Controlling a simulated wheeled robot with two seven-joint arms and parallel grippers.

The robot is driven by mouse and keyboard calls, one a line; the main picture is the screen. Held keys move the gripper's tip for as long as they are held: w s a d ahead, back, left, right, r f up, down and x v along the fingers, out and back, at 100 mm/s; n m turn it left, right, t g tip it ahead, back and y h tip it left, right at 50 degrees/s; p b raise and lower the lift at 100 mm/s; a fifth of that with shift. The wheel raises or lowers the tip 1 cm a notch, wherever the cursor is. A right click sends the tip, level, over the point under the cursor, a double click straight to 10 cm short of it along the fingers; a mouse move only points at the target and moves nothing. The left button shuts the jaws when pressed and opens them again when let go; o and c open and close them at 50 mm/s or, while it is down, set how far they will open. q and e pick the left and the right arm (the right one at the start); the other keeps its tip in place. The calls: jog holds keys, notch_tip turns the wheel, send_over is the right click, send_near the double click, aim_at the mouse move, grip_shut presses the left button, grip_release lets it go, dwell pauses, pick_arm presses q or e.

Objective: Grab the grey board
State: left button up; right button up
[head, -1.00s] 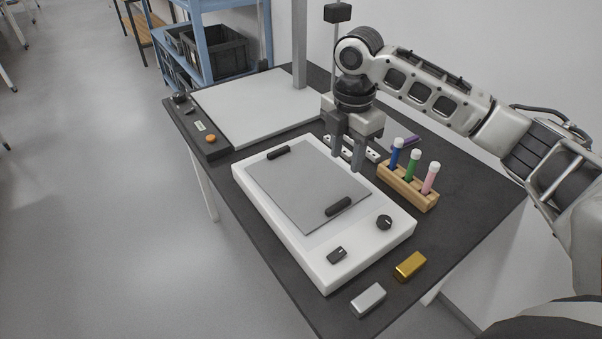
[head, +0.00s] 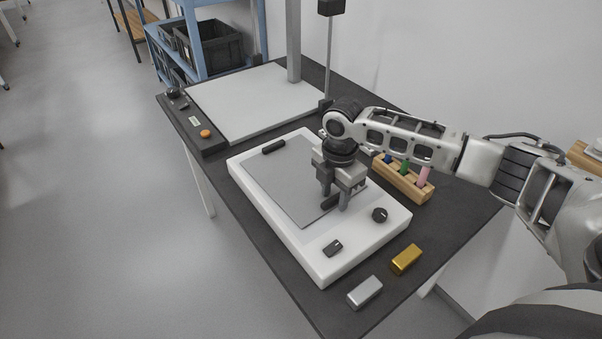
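The grey board (head: 285,175) lies flat on a white box-like device (head: 310,257) with knobs. It has two black bar handles, a far one (head: 273,147) and a near one (head: 330,202). My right gripper (head: 334,203) points down at the near handle, its two fingers apart. The fingers partly hide this handle, and I cannot tell whether they touch it. The far handle is free. My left gripper is not in view.
A wooden rack (head: 402,182) with blue, green and pink pens stands right of the device, partly behind my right arm. A silver block (head: 364,292) and a gold block (head: 406,259) lie near the front edge. A pale panel (head: 255,100) lies farther back.

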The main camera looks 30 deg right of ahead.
grip_shut()
jog(key=shift+r, duration=0.1)
